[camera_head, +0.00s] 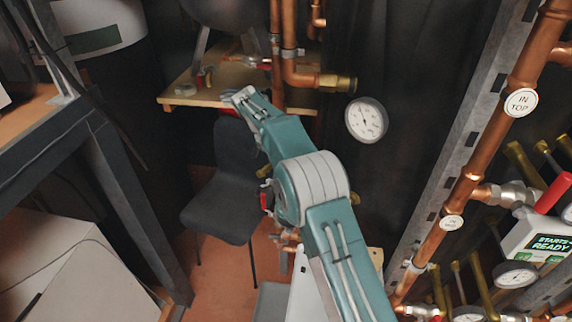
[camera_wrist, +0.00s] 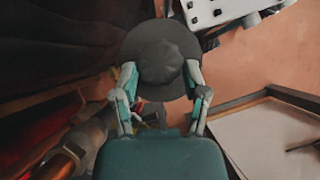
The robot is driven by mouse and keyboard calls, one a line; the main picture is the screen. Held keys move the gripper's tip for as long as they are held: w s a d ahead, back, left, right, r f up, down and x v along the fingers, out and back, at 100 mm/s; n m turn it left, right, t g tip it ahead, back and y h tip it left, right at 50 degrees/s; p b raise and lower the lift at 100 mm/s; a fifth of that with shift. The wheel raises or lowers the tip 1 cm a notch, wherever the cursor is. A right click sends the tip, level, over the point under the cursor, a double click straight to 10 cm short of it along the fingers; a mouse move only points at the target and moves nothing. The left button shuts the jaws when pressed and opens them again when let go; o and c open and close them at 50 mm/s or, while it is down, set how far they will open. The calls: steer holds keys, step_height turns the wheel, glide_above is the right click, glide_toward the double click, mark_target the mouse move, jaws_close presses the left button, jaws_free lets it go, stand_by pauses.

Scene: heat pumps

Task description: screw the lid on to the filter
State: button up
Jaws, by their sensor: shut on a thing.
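In the wrist view, my gripper (camera_wrist: 161,74) is shut on a dark grey round lid (camera_wrist: 153,50), with one finger on each side of it. The lid has a wide disc and a raised rounded middle. I cannot make out the filter for sure in either view. Small fittings (camera_head: 267,197) show partly behind my arm in the head view.
A copper pipe with a fitting (camera_wrist: 62,158) lies at the lower left of the wrist view. In the head view a dark chair (camera_head: 222,190) stands left of my arm. A round gauge (camera_head: 366,120) and copper pipes (camera_head: 465,175) are to the right.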

steer(key=shift+w+d+r+m+g+y, duration=0.15)
steer(key=shift+m+g+y, duration=0.2)
steer(key=shift+m, duration=0.55)
steer(key=o, duration=1.3)
steer(key=shift+o, duration=0.3)
